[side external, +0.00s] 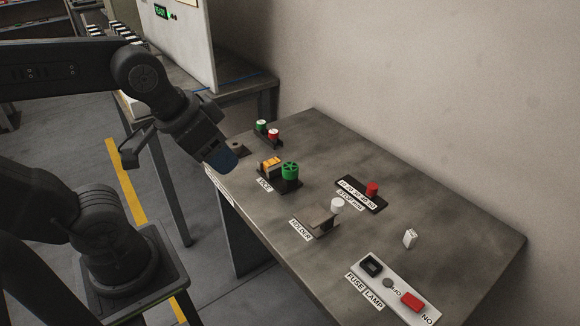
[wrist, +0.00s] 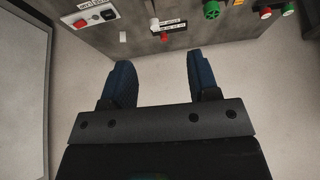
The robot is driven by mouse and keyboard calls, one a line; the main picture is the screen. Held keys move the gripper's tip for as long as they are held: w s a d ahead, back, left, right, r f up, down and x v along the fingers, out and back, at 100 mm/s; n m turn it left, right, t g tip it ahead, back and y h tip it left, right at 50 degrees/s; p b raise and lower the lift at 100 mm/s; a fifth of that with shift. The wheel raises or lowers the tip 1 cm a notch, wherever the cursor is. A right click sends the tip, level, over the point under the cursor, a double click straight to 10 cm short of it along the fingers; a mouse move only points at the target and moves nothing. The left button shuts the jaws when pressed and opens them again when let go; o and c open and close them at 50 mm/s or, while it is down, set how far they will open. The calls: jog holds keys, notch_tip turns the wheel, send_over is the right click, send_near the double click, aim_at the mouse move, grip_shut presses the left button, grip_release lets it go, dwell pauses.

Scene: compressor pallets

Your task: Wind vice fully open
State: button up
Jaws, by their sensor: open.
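The vice (side external: 270,164) sits on a dark base on the table, with a yellow-orange block beside a green handwheel (side external: 290,170). A label reading VICE lies in front of it. The handwheel also shows at the top edge of the wrist view (wrist: 211,9). How far the vice jaws stand apart is too small to tell. My gripper (side external: 222,160) hangs near the table's left edge, left of the vice and apart from it. In the wrist view its two blue fingers (wrist: 160,62) are spread wide with nothing between them.
A green and red button pair (side external: 267,131) stands behind the vice. A holder with a white knob (side external: 337,206), a stop-bar strip with a red knob (side external: 372,189), a white block (side external: 410,238) and a fuse lamp panel (side external: 391,288) lie to the right. A wall backs the table.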

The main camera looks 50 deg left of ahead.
jog(key=o, duration=0.3)
jog(key=w+m, duration=0.1)
jog(key=w, duration=0.1)
jog(key=w+a+m+g, duration=0.1)
jog(key=w+m, duration=0.1)
jog(key=w+a+r+m, duration=0.1)
jog(key=w, duration=0.1)
jog(key=shift+w+m, duration=0.2)
jog(key=shift+m, duration=0.1)
jog(key=shift+o, duration=0.2)
jog(key=m+g, duration=0.5)
jog(key=m, duration=1.1)
send_over(290, 166)
notch_tip(290, 166, down, 13)
notch_tip(290, 166, down, 13)
jog(key=shift+d+r, duration=0.1)
jog(key=shift+r, duration=0.05)
jog(key=c, duration=0.9)
